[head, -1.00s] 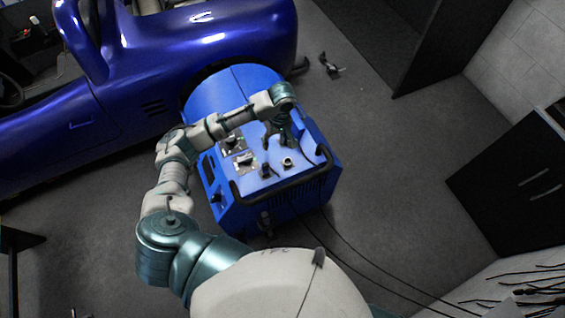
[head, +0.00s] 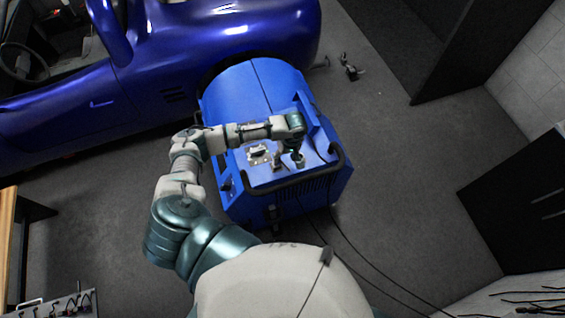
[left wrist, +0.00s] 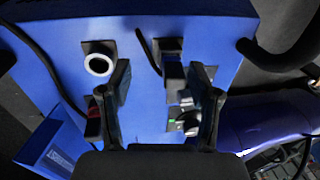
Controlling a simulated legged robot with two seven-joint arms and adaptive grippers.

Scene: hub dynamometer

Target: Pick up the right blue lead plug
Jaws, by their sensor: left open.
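My left gripper (head: 294,152) is over the top panel of the blue machine (head: 234,97). In the left wrist view its two fingers (left wrist: 160,80) are spread apart, pointing at the panel, with nothing clearly held. A dark plug-like piece (left wrist: 172,74) with a black cable beside it shows between the fingers, close to the right one. A round socket with a pale ring (left wrist: 98,64) is just outside the left finger. In the head view a dark upright plug (head: 276,162) stands left of the gripper. I cannot tell which piece is the right blue lead plug. My right gripper is out of view.
A black tube handle (head: 340,158) runs along the machine's near right edge. A blue car (head: 100,105) stands close behind it. Black cables (head: 360,255) trail over the floor to the lower right. A dark cabinet (head: 520,205) is at right; floor between is clear.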

